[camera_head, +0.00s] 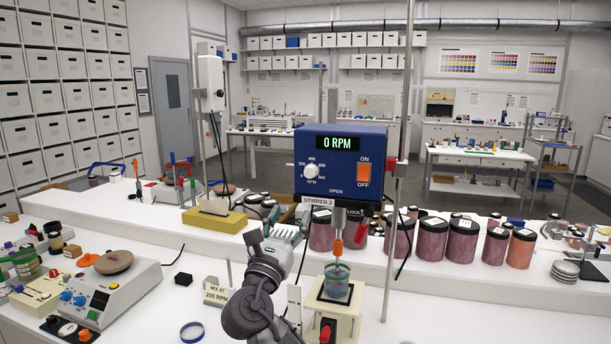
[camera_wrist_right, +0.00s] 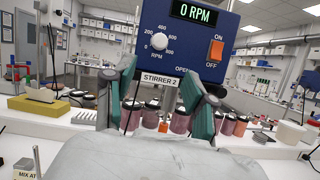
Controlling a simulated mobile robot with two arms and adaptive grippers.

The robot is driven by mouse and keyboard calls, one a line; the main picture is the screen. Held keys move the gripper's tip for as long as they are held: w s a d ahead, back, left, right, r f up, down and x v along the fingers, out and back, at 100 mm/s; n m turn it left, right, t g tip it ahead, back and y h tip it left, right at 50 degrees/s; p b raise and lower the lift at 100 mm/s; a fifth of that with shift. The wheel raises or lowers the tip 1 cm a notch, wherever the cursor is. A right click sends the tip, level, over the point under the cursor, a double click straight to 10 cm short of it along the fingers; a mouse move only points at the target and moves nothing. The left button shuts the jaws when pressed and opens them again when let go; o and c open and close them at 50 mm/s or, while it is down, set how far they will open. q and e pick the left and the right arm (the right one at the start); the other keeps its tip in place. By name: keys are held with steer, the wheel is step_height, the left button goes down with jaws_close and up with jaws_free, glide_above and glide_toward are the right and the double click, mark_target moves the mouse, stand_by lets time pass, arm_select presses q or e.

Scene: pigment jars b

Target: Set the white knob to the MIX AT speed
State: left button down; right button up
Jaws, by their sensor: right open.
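The white knob (camera_head: 312,171) is on the front of a blue stirrer box (camera_head: 340,195), left of an orange ON/OFF switch (camera_head: 364,173). The display (camera_head: 341,143) reads 0 RPM. A sign (camera_head: 216,292) reads MIX AT 200 RPM. My right gripper (camera_head: 285,233) is open and empty, below and left of the box, apart from the knob. Its fingers (camera_wrist_right: 160,95) show in the wrist view. My left gripper is not in view.
A glass beaker (camera_head: 337,281) stands under the stirrer shaft, beside a metal rod (camera_head: 391,240). Several dark-lidded pigment jars (camera_head: 432,238) line the raised shelf behind. A white hotplate device (camera_head: 110,290) is at the left. The air before the knob looks clear.

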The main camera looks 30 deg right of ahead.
mark_target(309, 173)
steer(key=p+x, duration=0.2)
steer(key=x, duration=0.2)
steer(key=p+x, duration=0.2)
steer(key=x, duration=0.2)
steer(key=p+x, duration=0.2)
steer(key=x, duration=0.2)
steer(key=shift+w+d+r, duration=0.1)
steer(key=shift+r, duration=0.45)
steer(key=shift+w+d, duration=0.4)
steer(key=shift+d, duration=0.1)
jaws_close()
